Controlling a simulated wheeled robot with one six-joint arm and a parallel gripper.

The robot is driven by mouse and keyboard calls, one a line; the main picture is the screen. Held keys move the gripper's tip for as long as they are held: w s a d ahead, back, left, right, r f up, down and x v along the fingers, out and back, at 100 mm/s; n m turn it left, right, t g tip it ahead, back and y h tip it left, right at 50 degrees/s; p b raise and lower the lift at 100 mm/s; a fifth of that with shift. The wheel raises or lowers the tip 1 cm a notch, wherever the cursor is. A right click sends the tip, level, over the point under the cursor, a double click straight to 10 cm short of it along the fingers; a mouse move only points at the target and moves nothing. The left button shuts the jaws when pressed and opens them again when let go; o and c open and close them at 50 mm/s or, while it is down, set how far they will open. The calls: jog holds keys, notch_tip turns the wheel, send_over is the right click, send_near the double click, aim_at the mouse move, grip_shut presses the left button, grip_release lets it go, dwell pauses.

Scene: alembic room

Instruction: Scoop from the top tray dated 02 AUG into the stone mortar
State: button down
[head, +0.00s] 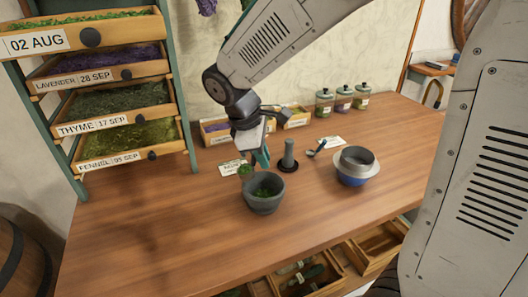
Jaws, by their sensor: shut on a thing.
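The top tray (125,26), labelled 02 AUG, sits in the rack at the upper left with green herb in it. The grey stone mortar (264,204) stands on the wooden table with some green herb inside. My gripper (262,150) is just behind and above the mortar, pointing down. It is shut on a teal-handled scoop (262,159). A clump of green herb (246,169) shows at the scoop's low end, by the mortar's back left rim. I cannot tell whether the scoop touches the rim.
A grey pestle (289,153) stands upright on a dark base behind the mortar. A grey bowl on a blue-based one (355,171) and a spoon (317,149) are to the right. Lidded jars (342,101) stand at the back. The front left tabletop is clear.

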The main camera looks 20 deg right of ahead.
jog(key=g+h, duration=0.2)
jog(key=h, duration=0.2)
jog(key=g+h, duration=0.1)
jog(key=h, duration=0.3)
jog(key=shift+n+g, duration=0.4)
dwell(0.7)
notch_tip(320, 180, up, 3)
jog(key=t+y, duration=0.1)
jog(key=y, duration=0.2)
jog(key=t+y, duration=0.2)
jog(key=y, duration=0.2)
jog(key=m+t+y, duration=0.1)
jog(key=t+y, duration=0.1)
jog(key=y, duration=0.1)
jog(key=shift+r+y, duration=0.15)
jog(key=shift+y, duration=0.25)
